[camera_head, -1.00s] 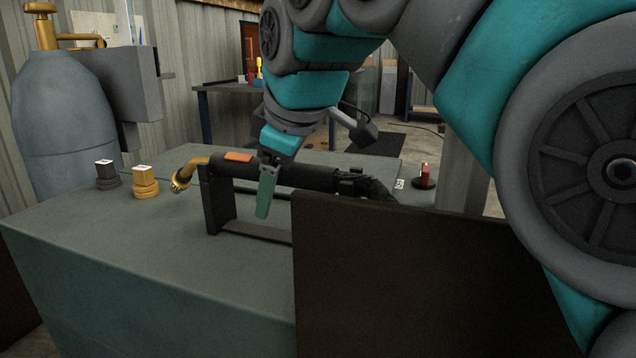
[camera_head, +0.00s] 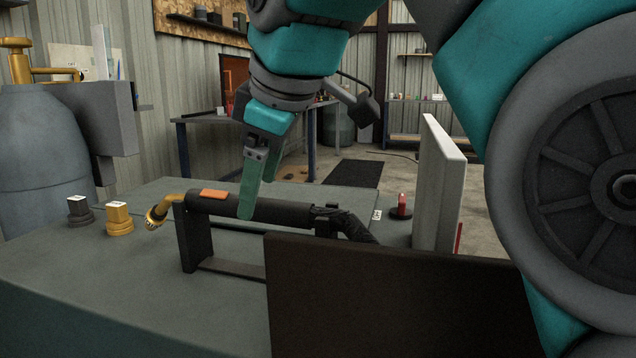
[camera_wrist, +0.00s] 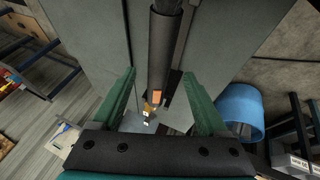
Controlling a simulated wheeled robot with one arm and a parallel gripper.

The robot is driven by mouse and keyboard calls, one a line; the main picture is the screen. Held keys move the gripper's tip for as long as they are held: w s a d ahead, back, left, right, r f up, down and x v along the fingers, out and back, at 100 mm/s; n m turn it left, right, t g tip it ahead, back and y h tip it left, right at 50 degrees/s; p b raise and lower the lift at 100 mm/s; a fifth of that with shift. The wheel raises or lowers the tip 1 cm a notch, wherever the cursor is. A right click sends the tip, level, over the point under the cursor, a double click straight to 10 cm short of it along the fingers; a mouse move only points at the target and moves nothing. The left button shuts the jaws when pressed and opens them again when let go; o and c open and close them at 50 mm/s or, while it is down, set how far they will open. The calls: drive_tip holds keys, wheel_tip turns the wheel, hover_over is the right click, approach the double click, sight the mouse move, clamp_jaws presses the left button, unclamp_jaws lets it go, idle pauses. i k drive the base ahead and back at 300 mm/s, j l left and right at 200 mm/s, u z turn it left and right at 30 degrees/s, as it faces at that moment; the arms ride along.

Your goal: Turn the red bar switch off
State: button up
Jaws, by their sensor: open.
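The red bar switch (camera_head: 402,203) stands on a dark round base at the far right end of the grey-green bench top (camera_head: 95,262), with a small white label (camera_head: 377,215) beside it. Which way the bar is set is too small to tell. My gripper (camera_head: 257,198) is open, pointing down in front of or over the black torch handle (camera_head: 285,211), well left of the switch. In the wrist view, my two green fingers (camera_wrist: 161,85) are spread with the torch handle (camera_wrist: 161,45) showing between them; the switch is not seen there.
The torch rests on a black stand (camera_head: 193,240). A dark panel (camera_head: 395,300) rises in front at the right. A white upright panel (camera_head: 440,185) stands just right of the switch. Black (camera_head: 80,211) and yellow (camera_head: 119,219) fittings sit at the left.

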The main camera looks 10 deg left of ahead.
sight(400, 212)
drive_tip(key=k, duration=1)
